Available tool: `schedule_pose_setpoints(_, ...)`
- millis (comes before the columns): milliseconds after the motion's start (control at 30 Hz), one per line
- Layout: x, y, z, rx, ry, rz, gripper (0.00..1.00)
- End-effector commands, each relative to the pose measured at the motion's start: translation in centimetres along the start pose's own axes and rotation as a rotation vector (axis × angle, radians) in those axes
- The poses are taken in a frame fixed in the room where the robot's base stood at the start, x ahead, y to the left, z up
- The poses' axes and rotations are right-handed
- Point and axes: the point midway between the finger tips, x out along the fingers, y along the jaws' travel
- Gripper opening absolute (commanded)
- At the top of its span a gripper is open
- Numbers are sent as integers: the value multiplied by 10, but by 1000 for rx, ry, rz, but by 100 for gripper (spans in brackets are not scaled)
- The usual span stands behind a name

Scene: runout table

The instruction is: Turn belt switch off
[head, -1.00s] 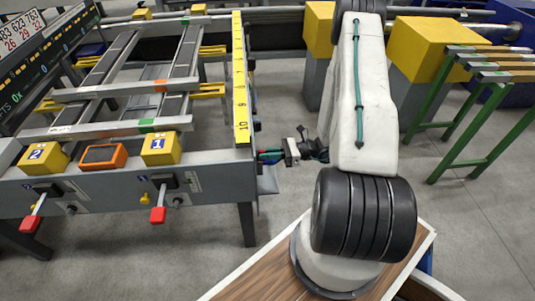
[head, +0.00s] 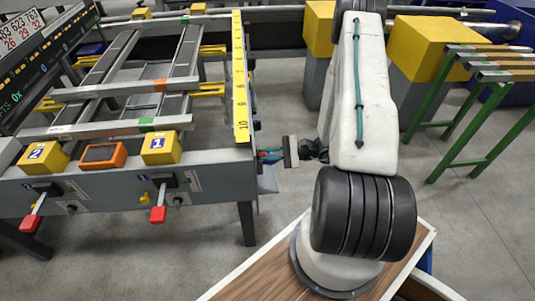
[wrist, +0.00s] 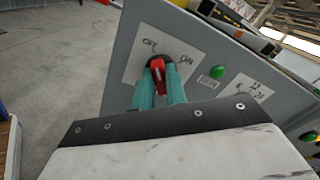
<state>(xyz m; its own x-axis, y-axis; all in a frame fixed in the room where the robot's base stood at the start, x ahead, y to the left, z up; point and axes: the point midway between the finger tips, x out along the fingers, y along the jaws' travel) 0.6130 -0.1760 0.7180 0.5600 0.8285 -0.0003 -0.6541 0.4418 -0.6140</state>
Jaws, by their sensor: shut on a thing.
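The belt switch is a red knob (wrist: 158,70) on a white plate (wrist: 136,62) with handwritten OFF and ON labels, in the wrist view. The plate is on a grey end panel (wrist: 120,95). My gripper (wrist: 162,80) has its two teal fingers shut on the red knob, one on each side. The knob's upper end leans toward the OFF label, which is at its upper left; ON is at its upper right.
A green button (wrist: 218,73) and a second labelled plate (wrist: 250,88) are right of the switch. Red-tipped levers (head: 157,214) stick out of the table's front. Green trestles (head: 465,120) stand at the right.

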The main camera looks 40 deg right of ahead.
Motion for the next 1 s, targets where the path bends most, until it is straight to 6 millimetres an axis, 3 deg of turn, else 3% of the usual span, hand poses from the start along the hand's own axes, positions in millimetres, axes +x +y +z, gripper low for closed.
schedule_pose_setpoints(300,0,1,0,-116,0,0,0)
schedule_pose_setpoints(833,0,1,0,-140,-1,1,0)
schedule_pose_setpoints(867,0,1,0,-140,-1,1,16)
schedule_pose_setpoints(933,0,1,0,-139,0,1,35)
schedule_pose_setpoints(1000,0,1,0,-139,0,0,35)
